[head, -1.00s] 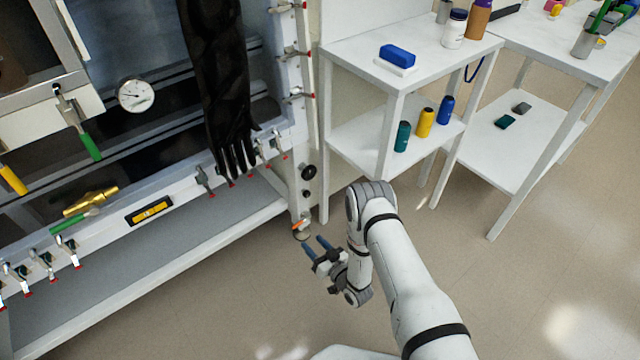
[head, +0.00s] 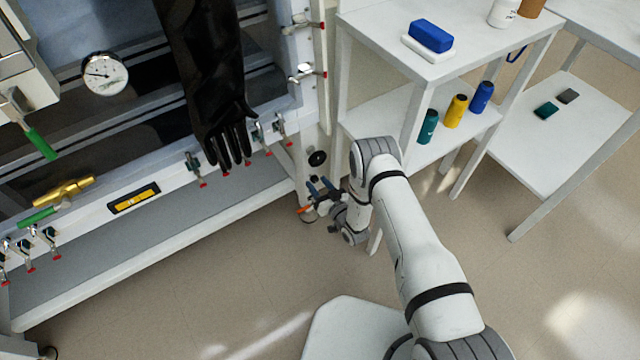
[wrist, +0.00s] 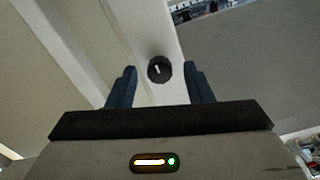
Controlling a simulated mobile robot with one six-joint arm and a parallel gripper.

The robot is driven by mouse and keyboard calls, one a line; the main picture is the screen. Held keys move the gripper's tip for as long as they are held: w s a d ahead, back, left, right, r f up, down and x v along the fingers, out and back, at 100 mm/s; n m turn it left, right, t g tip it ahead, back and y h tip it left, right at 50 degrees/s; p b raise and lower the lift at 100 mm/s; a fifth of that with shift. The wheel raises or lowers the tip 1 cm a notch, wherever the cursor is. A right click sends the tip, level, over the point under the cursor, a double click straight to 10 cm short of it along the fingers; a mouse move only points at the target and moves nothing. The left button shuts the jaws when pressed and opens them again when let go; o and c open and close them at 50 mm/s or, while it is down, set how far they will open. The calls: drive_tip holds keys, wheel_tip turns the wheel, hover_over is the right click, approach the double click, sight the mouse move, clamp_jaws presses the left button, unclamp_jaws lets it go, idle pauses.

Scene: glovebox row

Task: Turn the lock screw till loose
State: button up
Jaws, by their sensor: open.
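A round black knob (wrist: 160,69) with a white mark sits on a pale upright post in the wrist view. It appears between the two blue fingertips, ahead of them and not held. In the head view a black round knob (head: 317,158) shows on the glovebox's right end post. I cannot tell for sure whether this is the same knob, or which fitting is the lock screw. My gripper (head: 319,185) is open and empty, close to the lower part of that post, below the knob. Its fingers partly hide the fittings there.
An orange-handled fitting (head: 304,209) is low on the post, left of my gripper. A white shelf stand (head: 375,118) with bottles stands close on the right. A black glove (head: 205,75) hangs at the glovebox front. Floor (head: 250,280) in front is clear.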

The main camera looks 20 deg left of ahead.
drive_tip(key=shift+w+a, duration=0.35)
drive_tip(key=shift+c, duration=0.3)
drive_tip(key=c, duration=0.9)
